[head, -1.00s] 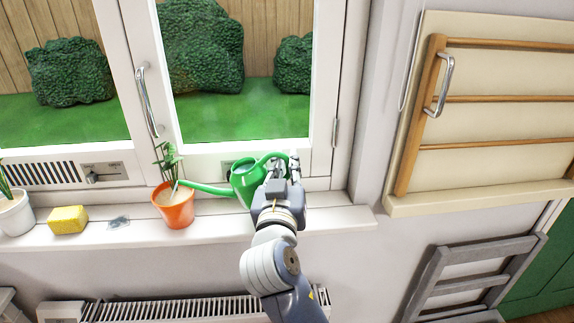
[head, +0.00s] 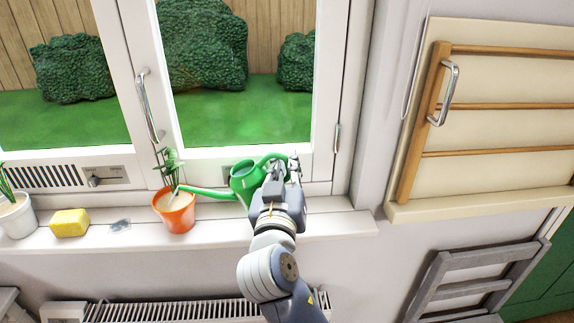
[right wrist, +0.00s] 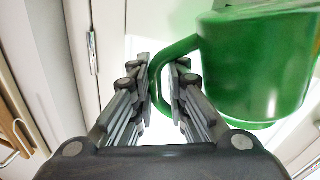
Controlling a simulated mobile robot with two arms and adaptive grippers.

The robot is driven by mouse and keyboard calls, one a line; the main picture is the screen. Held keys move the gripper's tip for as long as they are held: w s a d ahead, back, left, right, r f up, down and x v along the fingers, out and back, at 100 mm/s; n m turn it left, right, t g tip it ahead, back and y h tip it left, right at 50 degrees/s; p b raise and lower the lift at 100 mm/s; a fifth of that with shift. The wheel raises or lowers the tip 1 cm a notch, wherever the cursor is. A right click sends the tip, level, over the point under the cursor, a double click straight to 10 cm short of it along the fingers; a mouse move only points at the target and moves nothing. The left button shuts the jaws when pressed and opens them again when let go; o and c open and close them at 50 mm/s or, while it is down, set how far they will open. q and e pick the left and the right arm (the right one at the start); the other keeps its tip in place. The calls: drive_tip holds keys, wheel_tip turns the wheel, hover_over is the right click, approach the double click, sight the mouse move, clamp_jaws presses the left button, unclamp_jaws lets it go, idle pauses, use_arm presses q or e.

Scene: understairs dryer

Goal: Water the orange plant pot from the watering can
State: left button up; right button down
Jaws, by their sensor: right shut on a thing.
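The green watering can (head: 244,178) is above the windowsill in the head view, with its long spout pointing left. The spout's tip is over the rim of the orange plant pot (head: 176,216), which stands on the sill with a small green plant and pale soil. My right gripper (head: 284,166) is shut on the can's handle. In the right wrist view, the fingers of my right gripper (right wrist: 161,80) close around the handle of the green can (right wrist: 260,65). I cannot make out any water at the spout. My left gripper is not in view.
A yellow sponge (head: 70,222), a small flat grey item (head: 120,225) and a white plant pot (head: 17,220) are on the sill left of the orange pot. The window with its handle (head: 148,105) is behind. A radiator (head: 180,310) is below. The sill's right end is clear.

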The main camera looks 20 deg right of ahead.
drive_tip(key=shift+a+r+n+p, duration=0.1)
drive_tip(key=shift+r+n+p, duration=0.2)
drive_tip(key=shift+r+p, duration=0.35)
idle(1.7)
